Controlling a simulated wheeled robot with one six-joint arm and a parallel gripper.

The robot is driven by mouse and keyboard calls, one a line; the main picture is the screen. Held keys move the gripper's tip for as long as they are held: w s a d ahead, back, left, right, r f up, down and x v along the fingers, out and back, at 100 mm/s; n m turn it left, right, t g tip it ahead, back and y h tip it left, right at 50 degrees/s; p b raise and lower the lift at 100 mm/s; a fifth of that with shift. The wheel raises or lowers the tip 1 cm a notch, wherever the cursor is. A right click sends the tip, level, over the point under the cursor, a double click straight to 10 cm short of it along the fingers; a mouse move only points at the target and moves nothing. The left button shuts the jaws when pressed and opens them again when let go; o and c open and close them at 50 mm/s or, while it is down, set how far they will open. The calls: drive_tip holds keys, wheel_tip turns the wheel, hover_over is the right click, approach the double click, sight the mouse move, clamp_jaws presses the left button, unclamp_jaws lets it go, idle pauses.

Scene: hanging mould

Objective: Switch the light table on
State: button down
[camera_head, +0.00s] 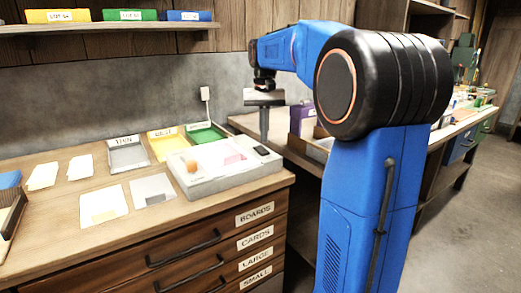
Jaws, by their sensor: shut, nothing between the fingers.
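The light table (204,185) is a pale grey flat box on the wooden cabinet top, near its right end. A small black switch (262,150) sits at its right end. My gripper (264,138) points down behind the switch in this view, fingers shut and empty. It looks apart from the switch, but its exact distance is unclear.
Trays labelled THIN (127,155), yellow (167,143) and green (206,134) stand behind the light table. Pale cards (101,204) lie to the left. My blue arm covers part of the right-hand bench.

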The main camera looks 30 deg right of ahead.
sight(264, 152)
drive_tip(key=shift+r, duration=1.85)
drive_tip(key=s+a+f+n+t, duration=0.1)
drive_tip(key=s+a+f, duration=0.2)
drive_tip(key=s+a, duration=0.35)
drive_tip(key=s+a+f+n+t, duration=0.15)
drive_tip(key=s+a+f, duration=0.25)
drive_tip(key=s, duration=0.5)
drive_tip(key=s+a+f+n+t, duration=0.1)
drive_tip(key=s+a+f, duration=0.1)
drive_tip(key=s+f, duration=0.5)
drive_tip(key=s+a+f+n+t, duration=0.1)
drive_tip(key=s+a+f+n, duration=0.1)
drive_tip(key=s+f, duration=0.5)
drive_tip(key=shift+s+a, duration=0.4)
drive_tip(key=shift+a, duration=0.25)
